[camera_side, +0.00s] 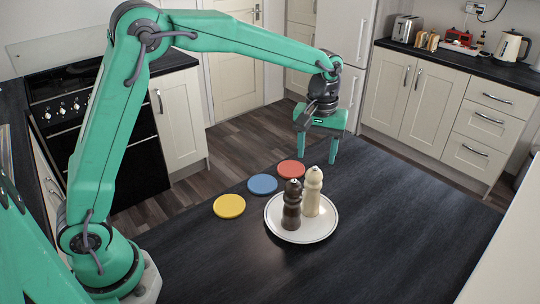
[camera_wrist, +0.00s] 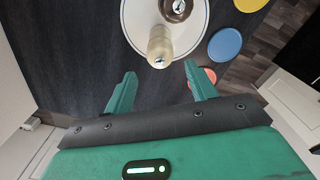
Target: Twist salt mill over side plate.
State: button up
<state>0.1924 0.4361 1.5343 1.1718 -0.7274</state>
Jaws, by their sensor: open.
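The white side plate (camera_side: 275,216) lies on the dark worktop, and part of it shows in the wrist view (camera_wrist: 135,37). Two mills stand upright on it: a dark brown one (camera_side: 291,207) and a cream one (camera_side: 312,193). In the wrist view the cream mill (camera_wrist: 160,45) is nearer my gripper and the brown mill (camera_wrist: 176,9) is farther away, cut by the top edge. Which one holds salt I cannot tell. My gripper (camera_side: 319,158) is open and empty, fingers pointing down, behind the plate near the worktop's far edge. Its fingertips (camera_wrist: 160,72) are apart from the cream mill.
Yellow (camera_side: 229,206), blue (camera_side: 263,184) and red (camera_side: 291,169) discs lie in a row left of and behind the plate. The front and right of the dark worktop (camera_side: 400,230) are clear. Beyond its far edge is the floor (camera_side: 235,150).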

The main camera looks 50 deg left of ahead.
aim_at(315, 167)
jog(key=n, duration=0.3)
jog(key=shift+f+n, duration=0.15)
jog(key=shift+n, duration=0.25)
jog(key=shift+f, duration=3)
jog(key=c, duration=0.8)
